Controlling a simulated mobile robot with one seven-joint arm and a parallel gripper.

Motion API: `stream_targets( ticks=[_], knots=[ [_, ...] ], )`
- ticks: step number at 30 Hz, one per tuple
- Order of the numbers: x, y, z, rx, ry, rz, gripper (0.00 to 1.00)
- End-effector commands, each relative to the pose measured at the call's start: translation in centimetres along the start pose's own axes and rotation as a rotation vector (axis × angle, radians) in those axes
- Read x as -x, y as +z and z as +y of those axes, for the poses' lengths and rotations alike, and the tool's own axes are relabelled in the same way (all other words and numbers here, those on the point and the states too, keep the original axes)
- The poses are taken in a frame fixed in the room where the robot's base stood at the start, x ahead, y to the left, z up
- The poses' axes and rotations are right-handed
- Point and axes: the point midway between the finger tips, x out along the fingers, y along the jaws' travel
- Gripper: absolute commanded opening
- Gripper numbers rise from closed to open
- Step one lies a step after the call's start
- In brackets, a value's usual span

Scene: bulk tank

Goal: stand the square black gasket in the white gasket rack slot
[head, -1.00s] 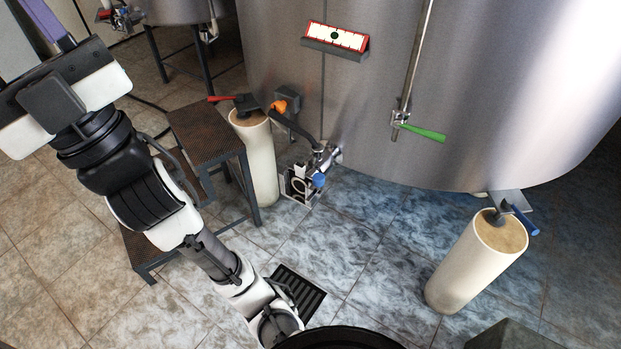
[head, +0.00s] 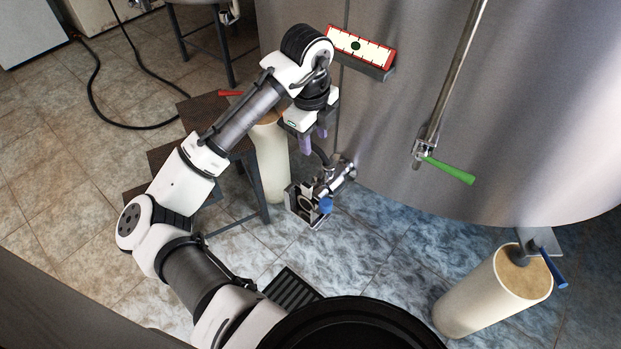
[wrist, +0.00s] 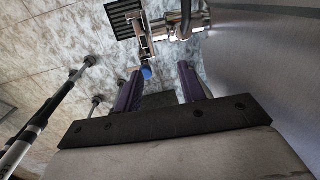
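My gripper (head: 314,143) hangs fingers down in front of the tank, above and slightly left of the valve. In the wrist view its two purple fingers (wrist: 160,72) stand wide apart. A dark patch (wrist: 158,100) shows between them near the palm; I cannot tell what it is. A small pale rack (head: 292,204) stands low beside the valve, below my gripper, and looks likely to be the gasket rack. It also shows in the wrist view (wrist: 143,48) beyond the fingertips. I cannot make out the square black gasket for certain; my arm hides part of the left pillar top.
The steel tank (head: 420,100) fills the right. A valve with a blue knob (head: 326,205) juts out beside the rack. A pale pillar (head: 271,165) and dark steps (head: 212,110) stand left. Another pillar (head: 490,295) is at right. Floor near the drain grate (head: 291,289) is open.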

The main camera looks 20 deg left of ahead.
Motion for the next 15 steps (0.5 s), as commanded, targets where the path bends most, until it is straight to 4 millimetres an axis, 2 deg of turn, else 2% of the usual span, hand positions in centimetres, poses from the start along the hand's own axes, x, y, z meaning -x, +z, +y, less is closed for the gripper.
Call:
stream_targets(
  ticks=[1,4,15],
  knots=[
    [-0.5,0.3,1.1,-0.014,0.055,0.003,0.40],
    [-1.6,0.4,2.2,-0.031,0.107,0.012,0.40],
    [-8.1,0.3,2.9,-0.033,0.108,0.015,0.40]
  ],
)
